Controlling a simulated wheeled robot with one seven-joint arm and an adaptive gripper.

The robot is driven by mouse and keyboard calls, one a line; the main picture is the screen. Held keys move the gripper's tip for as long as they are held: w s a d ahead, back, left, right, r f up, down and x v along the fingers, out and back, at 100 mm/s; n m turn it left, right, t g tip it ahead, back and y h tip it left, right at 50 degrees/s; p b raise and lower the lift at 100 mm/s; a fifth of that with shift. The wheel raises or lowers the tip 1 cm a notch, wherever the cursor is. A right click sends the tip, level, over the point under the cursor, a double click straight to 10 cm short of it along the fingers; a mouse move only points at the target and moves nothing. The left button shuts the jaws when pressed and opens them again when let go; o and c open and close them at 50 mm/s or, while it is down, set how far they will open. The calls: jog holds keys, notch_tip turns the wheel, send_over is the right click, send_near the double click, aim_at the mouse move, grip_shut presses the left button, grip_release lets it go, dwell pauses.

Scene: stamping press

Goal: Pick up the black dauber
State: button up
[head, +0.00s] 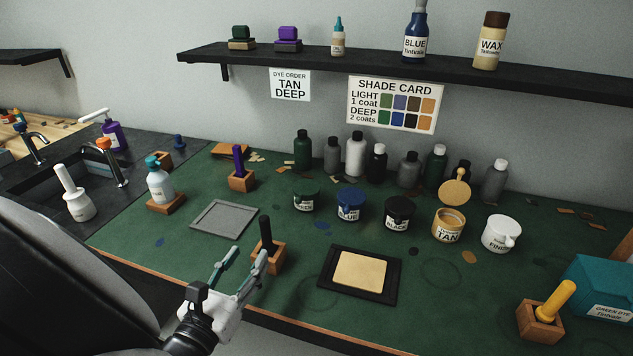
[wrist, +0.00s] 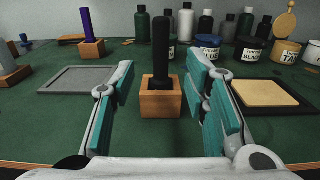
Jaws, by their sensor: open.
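The black dauber (head: 265,232) stands upright in a small wooden block holder (head: 274,260) near the front edge of the green bench. In the wrist view the black dauber (wrist: 160,50) rises from its wooden holder (wrist: 160,103), straight ahead and between the lines of the two fingers. My gripper (head: 241,271) is open and empty, just in front and to the left of the dauber in the head view. In the wrist view my gripper (wrist: 163,95) has its teal-padded fingers spread on either side of the holder, with gaps showing on both sides.
A grey tray (head: 224,218) lies to the left. A black board with a tan leather piece (head: 360,271) lies close on the right. A purple dauber (head: 238,160) stands behind, and a yellow one (head: 556,300) at far right. Dye jars (head: 399,213) stand behind.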

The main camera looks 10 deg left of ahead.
aim_at(263, 233)
jog(key=w, duration=0.3)
jog(key=shift+w+d, duration=0.15)
jog(key=shift+w, duration=0.2)
jog(key=shift+w+d+r+p, duration=0.15)
jog(key=shift+w+p, duration=0.1)
jog(key=shift+w, duration=1.05)
jog(key=shift+w+d+r+p, duration=0.15)
jog(key=shift+w+p, duration=0.1)
jog(key=shift+w, duration=1)
grip_shut()
